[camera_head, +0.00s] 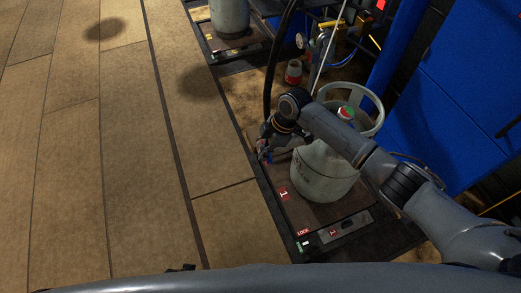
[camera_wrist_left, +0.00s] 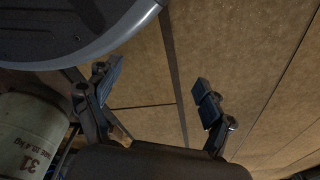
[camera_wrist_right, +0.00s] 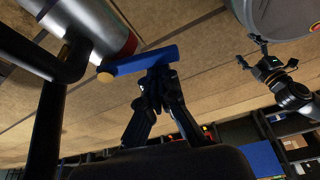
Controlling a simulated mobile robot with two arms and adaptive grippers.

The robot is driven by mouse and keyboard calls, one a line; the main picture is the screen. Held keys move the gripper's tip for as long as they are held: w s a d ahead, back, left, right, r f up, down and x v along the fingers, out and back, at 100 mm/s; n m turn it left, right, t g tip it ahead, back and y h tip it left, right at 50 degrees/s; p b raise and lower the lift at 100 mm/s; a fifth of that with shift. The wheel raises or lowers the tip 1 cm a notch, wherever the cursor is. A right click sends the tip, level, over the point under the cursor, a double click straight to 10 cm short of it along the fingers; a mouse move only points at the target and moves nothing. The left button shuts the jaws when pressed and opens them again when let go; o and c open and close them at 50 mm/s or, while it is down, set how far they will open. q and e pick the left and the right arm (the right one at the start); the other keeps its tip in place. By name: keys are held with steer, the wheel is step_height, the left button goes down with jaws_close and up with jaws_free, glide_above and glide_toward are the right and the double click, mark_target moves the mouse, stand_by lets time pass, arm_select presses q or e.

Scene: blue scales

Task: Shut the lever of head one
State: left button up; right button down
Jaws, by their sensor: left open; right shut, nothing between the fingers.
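A blue lever (camera_wrist_right: 130,65) with an orange-tan end lies across the right wrist view, beside a grey cylindrical head with a red band (camera_wrist_right: 112,32). My right gripper (camera_wrist_right: 160,73) is shut and empty, its fingertips right at the lever's edge; I cannot tell whether they touch it. In the head view my right gripper (camera_head: 265,150) is at the left side of the gas cylinder (camera_head: 325,172), on the scale marked 1 (camera_head: 330,212); the lever is mostly hidden there. My left gripper (camera_wrist_left: 157,82) is open and empty above the floor, and it also shows in the right wrist view (camera_wrist_right: 258,58).
A black hose (camera_head: 272,65) hangs near my right gripper. A second cylinder (camera_head: 229,18) stands on another scale at the top. A red container (camera_head: 293,72) and blue panels (camera_head: 465,90) lie behind the first cylinder. The plank floor at left is clear.

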steer(key=shift+d+f+n, duration=0.1)
steer(key=shift+d+n, duration=0.25)
steer(key=shift+n, duration=0.35)
arm_select(q)
steer(key=shift+w+r, duration=0.6)
arm_select(e)
steer(key=shift+d+n+g, duration=0.35)
steer(key=shift+n+g, duration=0.05)
steer(key=shift+n, duration=0.3)
arm_select(q)
steer(key=shift+s, duration=0.15)
steer(key=shift+b, duration=0.3)
arm_select(e)
steer(key=shift+w+a, duration=0.1)
steer(key=shift+a, duration=0.1)
arm_select(q)
steer(key=shift+w+d+r+b, duration=0.15)
steer(key=shift+w+r+b, duration=0.2)
steer(key=shift+w+r, duration=0.75)
arm_select(e)
steer(key=a+v, duration=0.1)
steer(key=v, duration=1.1)
steer(key=shift+w, duration=0.4)
